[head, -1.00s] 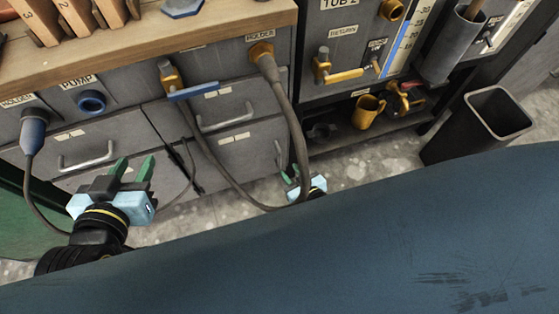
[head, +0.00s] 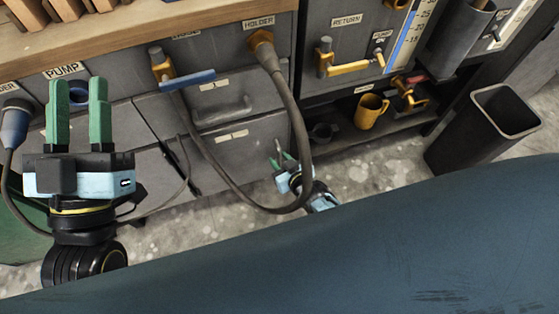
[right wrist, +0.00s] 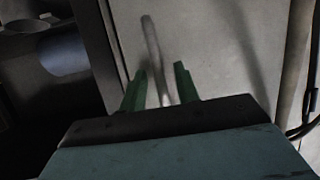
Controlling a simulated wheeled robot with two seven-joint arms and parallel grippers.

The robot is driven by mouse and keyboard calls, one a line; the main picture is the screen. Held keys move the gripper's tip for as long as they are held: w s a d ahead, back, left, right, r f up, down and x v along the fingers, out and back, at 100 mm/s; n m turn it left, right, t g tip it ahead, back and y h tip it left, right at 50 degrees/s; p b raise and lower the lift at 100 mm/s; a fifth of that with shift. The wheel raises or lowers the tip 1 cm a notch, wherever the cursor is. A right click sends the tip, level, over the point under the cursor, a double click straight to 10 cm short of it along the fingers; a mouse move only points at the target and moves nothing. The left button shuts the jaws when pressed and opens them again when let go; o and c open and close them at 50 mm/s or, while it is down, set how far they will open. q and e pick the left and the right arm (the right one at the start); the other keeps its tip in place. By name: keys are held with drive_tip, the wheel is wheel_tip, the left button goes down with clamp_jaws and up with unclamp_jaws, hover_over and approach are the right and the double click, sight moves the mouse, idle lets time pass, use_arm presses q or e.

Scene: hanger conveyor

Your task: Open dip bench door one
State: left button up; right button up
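My right gripper (head: 278,162) is low at that handle, partly hidden behind a hanging hose. In the right wrist view my right gripper (right wrist: 158,82) is open, with the bar handle (right wrist: 153,45) running between and beyond its fingers. My left gripper (head: 78,95) is open and empty, fingers up, in front of the bench's left part.
A thick hose (head: 298,120) loops down from the holder, close to my right gripper. A dark bin (head: 500,120) stands at the right. A yellow mug (head: 370,110) sits on a low shelf. The floor (head: 370,175) between is clear.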

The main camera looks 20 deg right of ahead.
drive_tip(key=shift+w+a+f, duration=0.1)
drive_tip(key=shift+w, duration=0.2)
drive_tip(key=shift+c, duration=0.3)
clamp_jaws()
